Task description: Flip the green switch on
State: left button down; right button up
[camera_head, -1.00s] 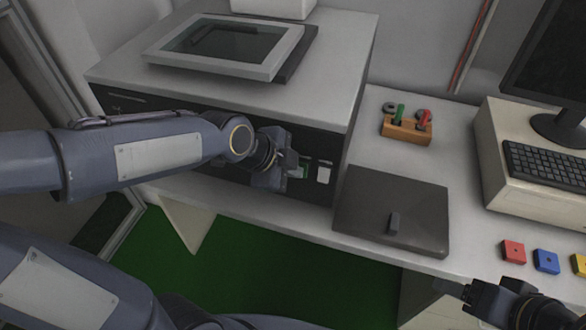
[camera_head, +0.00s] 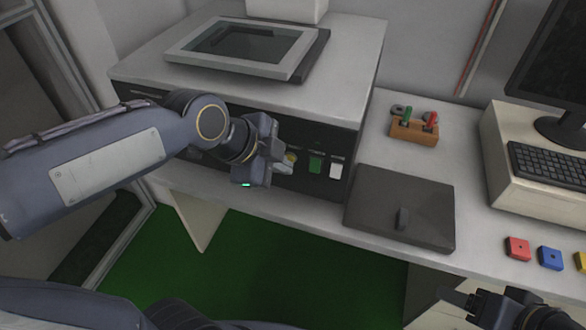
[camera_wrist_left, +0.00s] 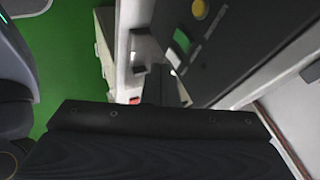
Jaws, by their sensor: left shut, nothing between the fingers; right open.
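The green switch (camera_head: 316,164) is on the dark front panel of the grey cabinet, beside a white switch (camera_head: 336,169). It shows in full in the head view and also in the left wrist view (camera_wrist_left: 181,40). My left gripper (camera_head: 286,166) is shut and empty, just left of the green switch with a small gap in the head view. Its fingertips are near a yellow round button (camera_head: 291,157), which also shows in the left wrist view (camera_wrist_left: 200,9). My right gripper (camera_head: 446,299) is open at the lower right, far from the panel.
A dark flat box (camera_head: 410,207) lies on the desk right of the cabinet. A wooden block (camera_head: 414,132) with coloured pieces stands behind it. Red (camera_head: 517,248) and blue (camera_head: 550,258) square pieces lie at the right. A keyboard (camera_head: 550,165) is further back.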

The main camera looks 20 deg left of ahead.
pick_arm(q)
jog(key=shift+v, duration=1.1)
jog(key=f+b, duration=0.1)
jog(key=b, duration=0.2)
jog(key=shift+s+d+f+g, duration=0.1)
jog(key=shift+f+g, duration=0.15)
jog(key=shift+g, duration=0.05)
